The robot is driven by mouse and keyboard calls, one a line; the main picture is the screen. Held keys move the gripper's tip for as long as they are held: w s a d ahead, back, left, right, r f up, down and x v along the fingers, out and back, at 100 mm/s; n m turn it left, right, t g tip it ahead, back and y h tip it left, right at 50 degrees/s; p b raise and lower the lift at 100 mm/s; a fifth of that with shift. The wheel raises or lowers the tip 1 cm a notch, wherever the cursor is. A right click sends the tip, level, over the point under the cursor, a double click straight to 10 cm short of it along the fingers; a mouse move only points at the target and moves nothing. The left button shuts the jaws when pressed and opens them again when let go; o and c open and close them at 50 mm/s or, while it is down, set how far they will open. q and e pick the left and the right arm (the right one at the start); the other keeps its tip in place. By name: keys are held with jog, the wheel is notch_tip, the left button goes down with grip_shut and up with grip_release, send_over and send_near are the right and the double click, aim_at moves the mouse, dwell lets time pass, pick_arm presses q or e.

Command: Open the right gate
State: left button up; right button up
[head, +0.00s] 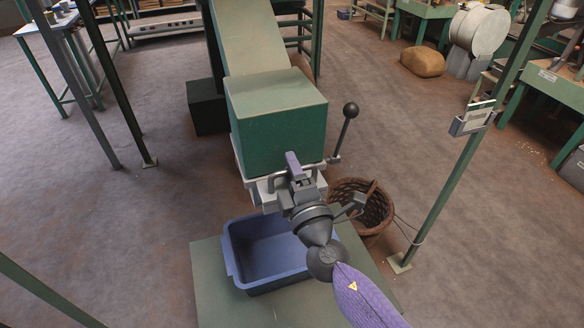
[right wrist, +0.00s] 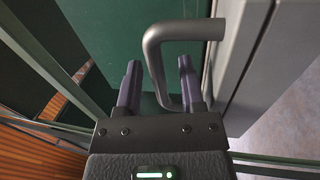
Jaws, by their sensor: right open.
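A green hopper box (head: 277,120) stands in the middle of the head view, with a pale metal gate frame (head: 256,192) along its lower front. A grey bent handle (head: 268,182) sticks out there; in the right wrist view the handle (right wrist: 152,50) is large and close. My right gripper (head: 294,165) is at the gate, its purple fingers open. The arm hides part of the gate. My left gripper is out of view.
A blue bin (head: 231,262) stands below the gate on a green platform (head: 208,285). A wicker basket (head: 375,212) is to its right. A lever with a black knob (head: 350,110) rises at the hopper's right. A green post (head: 445,190) stands farther right. Open floor lies left.

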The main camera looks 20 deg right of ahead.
grip_shut()
dwell(0.3)
dwell(0.5)
dwell(0.6)
